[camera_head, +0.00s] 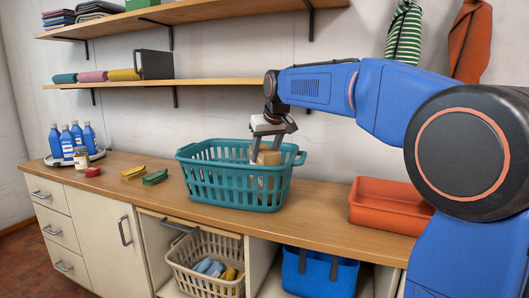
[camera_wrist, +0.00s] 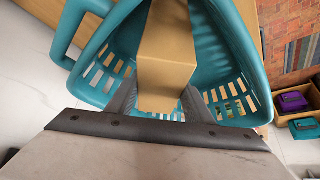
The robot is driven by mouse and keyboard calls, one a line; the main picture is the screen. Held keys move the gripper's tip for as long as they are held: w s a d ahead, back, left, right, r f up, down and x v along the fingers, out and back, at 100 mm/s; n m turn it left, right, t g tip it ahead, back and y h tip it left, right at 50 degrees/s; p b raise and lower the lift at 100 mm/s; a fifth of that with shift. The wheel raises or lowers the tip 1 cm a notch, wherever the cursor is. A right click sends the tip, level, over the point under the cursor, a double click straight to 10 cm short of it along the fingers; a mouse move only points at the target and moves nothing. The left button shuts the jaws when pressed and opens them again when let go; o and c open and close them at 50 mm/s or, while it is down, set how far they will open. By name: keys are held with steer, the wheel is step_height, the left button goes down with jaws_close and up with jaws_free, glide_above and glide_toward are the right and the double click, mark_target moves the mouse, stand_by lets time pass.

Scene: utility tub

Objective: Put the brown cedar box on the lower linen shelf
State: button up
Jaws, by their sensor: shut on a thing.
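A tan-brown box (camera_head: 269,158), which looks like the cedar box, stands inside the teal laundry basket (camera_head: 228,203) on the counter. My gripper (camera_head: 265,146) reaches down into the basket from above and is shut on the box. In the wrist view the box (camera_wrist: 165,62) sits between the two fingers, with the basket walls (camera_wrist: 225,60) close on both sides. The lower linen shelf (camera_head: 215,82) runs along the wall behind and above the basket. Its left part holds rolled towels (camera_head: 93,76) and a dark upright holder (camera_head: 156,64); its right part looks clear.
An upper shelf (camera_head: 190,12) with folded linens overhangs the lower one. Blue bottles (camera_head: 68,140) stand on a tray at the counter's left, near yellow and green items (camera_head: 155,177). An orange tub (camera_head: 388,205) sits right. A striped towel (camera_head: 404,32) and a rust cloth (camera_head: 469,40) hang right.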

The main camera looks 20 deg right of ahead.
steer(key=shift+f, duration=0.15)
steer(key=o, duration=1.6)
steer(key=shift+r, duration=0.55)
steer(key=v, duration=1.2)
steer(key=shift+m+g+h, duration=0.4)
steer(key=shift+m+g, duration=0.2)
steer(key=shift+m, duration=0.3)
steer(key=s+d+f, duration=0.2)
steer(key=s+f, duration=0.9)
steer(key=s, duration=0.1)
steer(key=s+d+f, duration=0.2)
steer(key=s+f, duration=1)
steer(key=s, duration=0.1)
steer(key=s+d+f, duration=0.2)
steer(key=s+f, duration=1)
steer(key=shift+s+d, duration=0.1)
steer(key=shift+s, duration=0.1)
